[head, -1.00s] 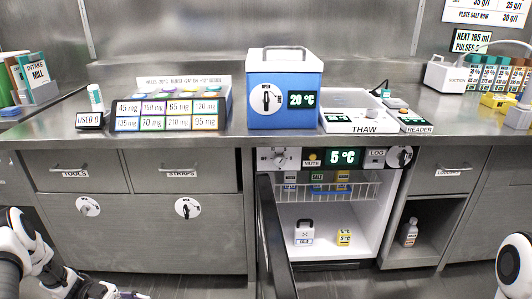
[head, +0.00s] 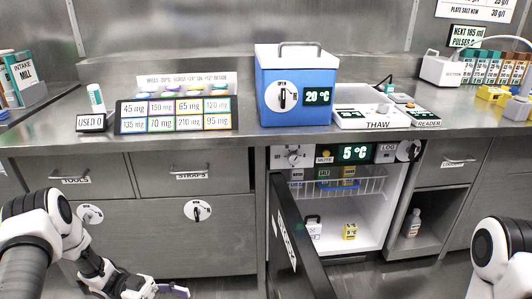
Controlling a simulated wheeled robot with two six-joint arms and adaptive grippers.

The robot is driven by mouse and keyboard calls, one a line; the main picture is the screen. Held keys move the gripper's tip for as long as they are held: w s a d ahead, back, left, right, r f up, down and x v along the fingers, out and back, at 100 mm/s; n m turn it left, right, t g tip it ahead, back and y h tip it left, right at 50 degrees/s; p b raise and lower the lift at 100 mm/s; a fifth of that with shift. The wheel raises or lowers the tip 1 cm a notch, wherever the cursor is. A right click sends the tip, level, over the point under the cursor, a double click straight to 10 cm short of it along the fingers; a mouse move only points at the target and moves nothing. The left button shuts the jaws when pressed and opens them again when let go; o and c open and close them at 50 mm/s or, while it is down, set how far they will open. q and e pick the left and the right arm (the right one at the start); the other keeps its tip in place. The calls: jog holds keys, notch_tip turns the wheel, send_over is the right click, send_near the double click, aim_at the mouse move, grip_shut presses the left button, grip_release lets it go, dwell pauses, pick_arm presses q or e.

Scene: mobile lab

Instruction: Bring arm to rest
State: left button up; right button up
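My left arm (head: 35,225) comes in from the lower left. Its gripper (head: 172,290) is low at the bottom edge, in front of the grey cabinet and left of the open fridge door (head: 295,240). The gripper is cut by the picture edge and seems to hold nothing, but I cannot tell its finger opening. My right arm (head: 498,250) shows at the lower right; its gripper is out of view. The fridge (head: 372,215) stands open under the bench, with a white container (head: 313,228) and a yellow box (head: 350,231) on its floor.
The bench top (head: 235,137) holds a blue box (head: 297,92) reading 20 °C, a thaw device (head: 372,117) and a rack of labelled mg cards (head: 175,114). A bottle (head: 412,223) stands in the open cubby at right. The fridge door juts toward me between my arms.

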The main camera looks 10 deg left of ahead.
pick_arm(q)
jog(key=w+d+f+n+t+y, duration=0.1)
jog(key=w+d+n+t, duration=0.15)
jog(key=d, duration=0.45)
jog(key=w+d+n+t+y, duration=0.1)
jog(key=w+d+n+t, duration=0.15)
jog(key=d, duration=0.45)
jog(key=s+d+f+n+t+y, duration=0.1)
jog(key=d+f+n+t+y, duration=0.1)
jog(key=d+f+n+y, duration=0.35)
jog(key=s+a+f+n+g+y, duration=0.4)
jog(key=s+a+y, duration=0.2)
jog(key=s, duration=0.4)
jog(key=s+a+f+n+g+y, duration=0.35)
jog(key=s+a+y, duration=0.3)
jog(key=s, duration=0.35)
notch_tip(320, 180, up, 23)
jog(key=h+p, duration=0.1)
jog(key=p, duration=2.3)
jog(key=shift+r+t, duration=0.1)
jog(key=shift+t, duration=0.15)
